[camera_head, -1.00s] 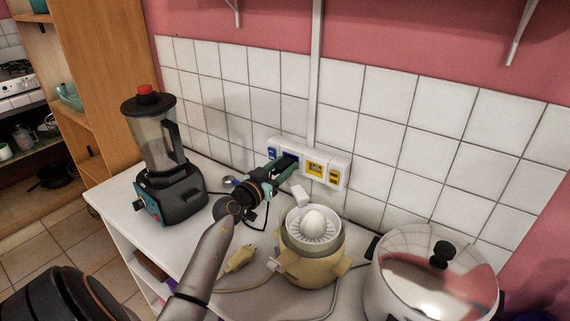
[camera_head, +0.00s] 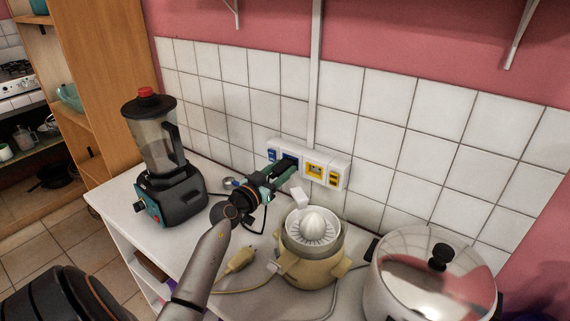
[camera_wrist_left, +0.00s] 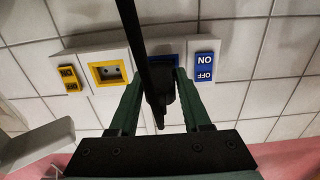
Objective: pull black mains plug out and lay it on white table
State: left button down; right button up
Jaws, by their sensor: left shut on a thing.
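The black mains plug (camera_wrist_left: 162,92) is between the fingers of my left gripper (camera_head: 282,173), which is shut on it. In the left wrist view the plug sits in front of the blue socket (camera_wrist_left: 171,47), with its black cable (camera_wrist_left: 143,40) crossing the picture above. In the head view the plug is mostly hidden by the gripper, and some of the blue socket (camera_head: 291,157) shows just beyond the fingertips. I cannot tell whether the prongs are still in the socket. The white table (camera_head: 118,197) lies below. My right gripper is not in view.
A blender (camera_head: 170,170) stands left on the table. A cream juicer (camera_head: 312,262) and a lidded pot (camera_head: 425,280) stand right. A beige plug (camera_head: 240,260) lies in front with its cord. The tiled wall (camera_head: 385,130) is close behind. A yellow socket (camera_head: 314,169) is beside the blue one.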

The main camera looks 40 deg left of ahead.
aim_at(272, 177)
pick_arm(q)
jog(key=shift+s+d+r+p, duration=0.1)
jog(key=shift+s+d+p, duration=0.1)
jog(key=shift+s+p, duration=1.1)
jog(key=shift+s, duration=1.2)
jog(key=shift+d, duration=0.1)
jog(key=shift+s, duration=0.1)
